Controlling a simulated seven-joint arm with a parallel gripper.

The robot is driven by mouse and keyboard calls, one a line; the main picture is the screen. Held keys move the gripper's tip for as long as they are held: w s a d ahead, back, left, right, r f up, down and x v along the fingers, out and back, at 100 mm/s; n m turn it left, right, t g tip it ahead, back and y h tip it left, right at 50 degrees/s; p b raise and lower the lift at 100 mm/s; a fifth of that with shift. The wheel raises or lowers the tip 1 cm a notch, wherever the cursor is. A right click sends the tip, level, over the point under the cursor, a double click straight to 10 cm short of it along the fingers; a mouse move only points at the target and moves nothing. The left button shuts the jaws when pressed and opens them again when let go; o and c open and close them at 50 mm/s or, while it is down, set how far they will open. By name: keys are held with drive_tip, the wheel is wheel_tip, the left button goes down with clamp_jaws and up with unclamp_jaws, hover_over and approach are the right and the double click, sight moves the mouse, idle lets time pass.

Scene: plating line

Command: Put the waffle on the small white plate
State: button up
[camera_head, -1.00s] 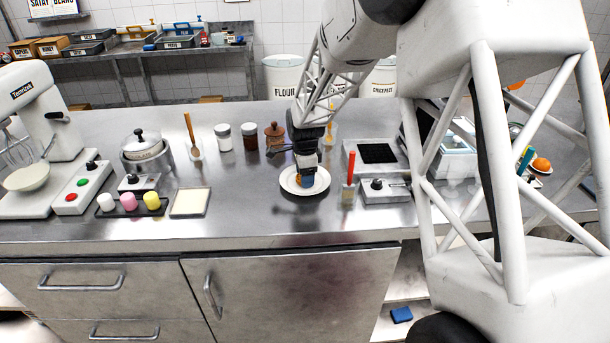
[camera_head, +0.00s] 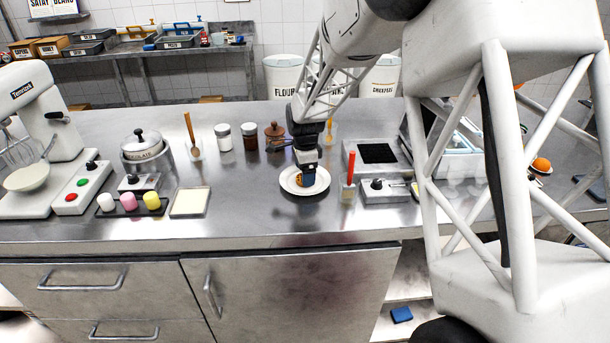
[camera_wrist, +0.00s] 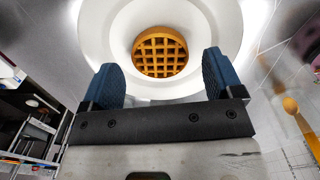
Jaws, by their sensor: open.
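The small white plate (camera_head: 289,186) stands on the steel counter, and it also fills the top of the wrist view (camera_wrist: 105,30). The round golden-brown waffle (camera_wrist: 160,53) lies in the middle of the plate. In the head view only a bit of the waffle (camera_head: 297,178) shows beside my fingers. My gripper (camera_head: 308,180) is over the plate, pointing down. In the wrist view its two blue fingers (camera_wrist: 160,78) are spread apart with nothing between them, and the waffle lies beyond their tips. I cannot tell how high the fingertips are above the plate.
A container with a red-handled tool (camera_head: 349,180) and a hotplate-like device (camera_head: 377,152) stand right of the plate. A brown pot (camera_head: 275,136) and jars (camera_head: 223,137) stand behind it. A cream square tray (camera_head: 190,202) is to the left. The counter in front is clear.

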wheel_tip(320, 180, up, 10)
drive_tip(key=shift+r, duration=0.2)
idle(0.3)
idle(0.6)
drive_tip(key=s+d+r+n, duration=0.2)
drive_tip(key=s+d+r, duration=0.1)
drive_tip(key=s, duration=0.4)
drive_tip(key=s+d+r+n+t, duration=0.1)
drive_tip(key=s+d+r+n, duration=0.2)
drive_tip(key=s, duration=0.4)
drive_tip(key=s+d+r+n, duration=0.2)
drive_tip(key=s+r, duration=0.2)
drive_tip(key=s, duration=0.3)
drive_tip(key=s+d+n, duration=0.2)
drive_tip(key=s+n, duration=0.2)
drive_tip(key=s, duration=0.7)
drive_tip(key=s+d+f+n+t, duration=0.1)
drive_tip(key=s+n, duration=0.4)
drive_tip(key=s, duration=0.7)
drive_tip(key=shift+d+f+t, duration=0.3)
drive_tip(key=shift+d, duration=0.5)
